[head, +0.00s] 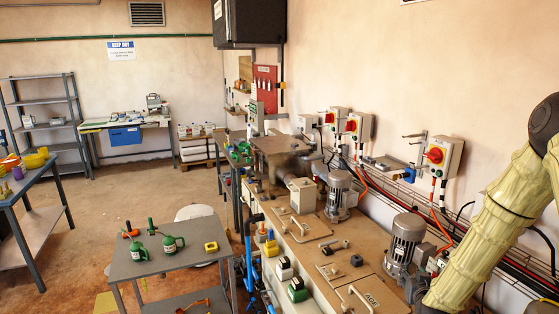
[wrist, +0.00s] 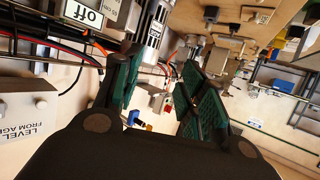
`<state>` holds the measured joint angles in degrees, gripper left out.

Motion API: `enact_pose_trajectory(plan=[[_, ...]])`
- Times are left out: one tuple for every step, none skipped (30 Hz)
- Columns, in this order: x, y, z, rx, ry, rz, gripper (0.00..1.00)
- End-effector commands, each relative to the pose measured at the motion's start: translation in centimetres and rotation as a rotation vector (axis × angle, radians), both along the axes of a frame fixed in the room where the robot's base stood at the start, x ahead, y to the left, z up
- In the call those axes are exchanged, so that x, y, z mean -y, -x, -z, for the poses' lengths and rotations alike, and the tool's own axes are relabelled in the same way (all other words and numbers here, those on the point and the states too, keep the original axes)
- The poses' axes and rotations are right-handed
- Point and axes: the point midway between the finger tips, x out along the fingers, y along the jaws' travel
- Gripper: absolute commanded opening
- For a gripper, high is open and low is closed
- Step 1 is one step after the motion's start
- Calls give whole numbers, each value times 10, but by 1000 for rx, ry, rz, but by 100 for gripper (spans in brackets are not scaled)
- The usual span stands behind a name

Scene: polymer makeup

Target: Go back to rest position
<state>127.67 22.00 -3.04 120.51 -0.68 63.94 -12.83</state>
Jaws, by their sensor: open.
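My gripper (wrist: 163,72) shows in the wrist view with its two green-padded fingers spread apart. Nothing is held between them. The wrist view is tilted, with the wall and equipment running at a slant behind the fingers. In the head view my arm, in a pale yellow cover, rises at the right edge. The gripper itself is not seen there.
A long bench (head: 320,242) with motors, including a grey motor (head: 406,240), runs along the right wall. Switch boxes with red knobs (head: 436,155) hang above it. A small grey table (head: 165,262) holds green cans (head: 172,244). Open floor lies at the left middle.

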Motion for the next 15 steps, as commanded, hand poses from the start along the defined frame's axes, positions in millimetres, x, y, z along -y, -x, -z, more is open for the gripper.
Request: enact_pose_trajectory(plan=[[-14,15,25,-57,-11,-18,41],[-22,24,38,-91,-19,-28,41],[-31,37,55,-134,-29,-41,41],[-39,47,68,-167,-37,-48,41],[-46,57,80,-199,-45,-58,41],[-55,71,96,-243,-55,-68,41],[-62,82,108,-277,-62,-75,41],[-69,94,119,-309,-69,-83,41],[-77,109,134,-354,-80,-92,41],[-84,121,144,-387,-86,-99,41],[-90,135,154,-423,-93,-105,41],[-98,151,167,-466,-102,-113,41],[-104,165,177,-502,-108,-119,41],[-110,179,186,-536,-114,-124,41],[-117,197,198,-582,-122,-131,41]])
